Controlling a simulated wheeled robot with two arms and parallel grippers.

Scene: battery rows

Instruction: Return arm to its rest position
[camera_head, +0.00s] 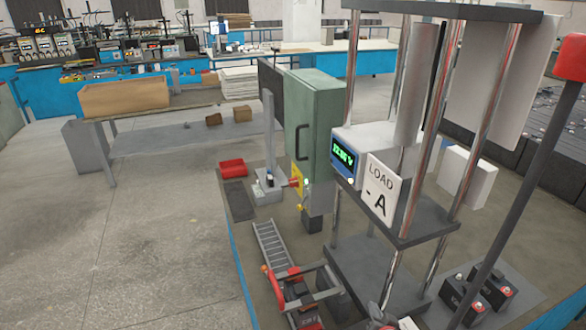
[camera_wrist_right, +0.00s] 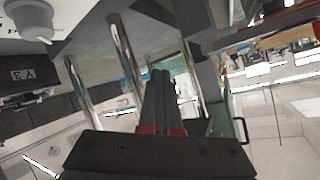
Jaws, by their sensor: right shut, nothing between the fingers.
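The rest of that arm is cut off. In the right wrist view the dark fingers of this gripper (camera_wrist_right: 161,74) are together, with red at their base and nothing between them. The rack's chrome posts and the green cabinet (camera_wrist_right: 190,85) show beyond the fingertips. My left gripper is in neither view.
The rack carries a display box (camera_head: 345,157) and a "LOAD - A" plate (camera_head: 381,190). Black batteries (camera_head: 480,292) stand to its right, behind a dark red-topped pole (camera_head: 535,150). Open floor lies further left.

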